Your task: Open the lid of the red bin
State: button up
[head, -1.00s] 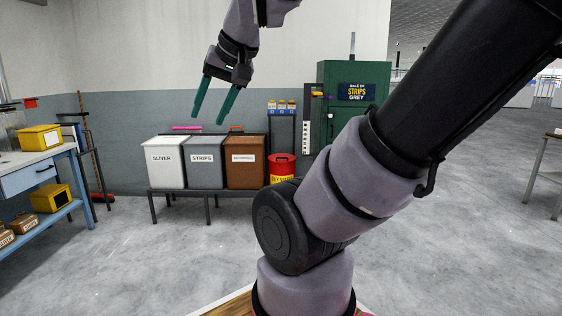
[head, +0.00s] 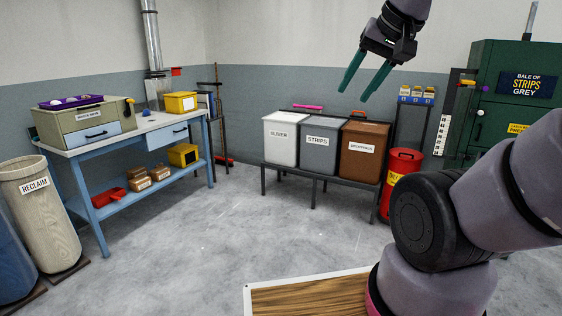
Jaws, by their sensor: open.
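A red bin (head: 402,176) with a yellow label stands on the floor right of the bin stand. Its red lid (head: 406,154) looks closed on top. My arm partly hides the bin's right side. My gripper (head: 358,94) hangs high in the picture with its two teal fingers spread apart and nothing between them. In the picture it is above the brown bin and left of the red bin, apart from both.
White (head: 280,142), grey (head: 319,156) and brown (head: 360,162) bins stand on a low dark stand (head: 313,177). A green cabinet (head: 494,85) is at right, a blue workbench (head: 118,138) at left. The floor (head: 200,240) between is clear.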

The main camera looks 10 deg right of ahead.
aim_at(407, 152)
jog(key=i+l, duration=0.35)
jog(key=l, duration=0.2)
jog(key=i+l, duration=0.4)
jog(key=l, duration=0.15)
jog(key=i+l, duration=0.35)
jog(key=l, duration=0.25)
jog(key=i+l, duration=0.35)
jog(key=l, duration=0.2)
jog(key=i+l, duration=0.4)
jog(key=l, duration=0.15)
jog(key=i+l, duration=0.35)
jog(key=l, duration=0.2)
jog(key=i+l+z, duration=0.1)
jog(key=i+l, duration=0.25)
jog(key=l, duration=0.25)
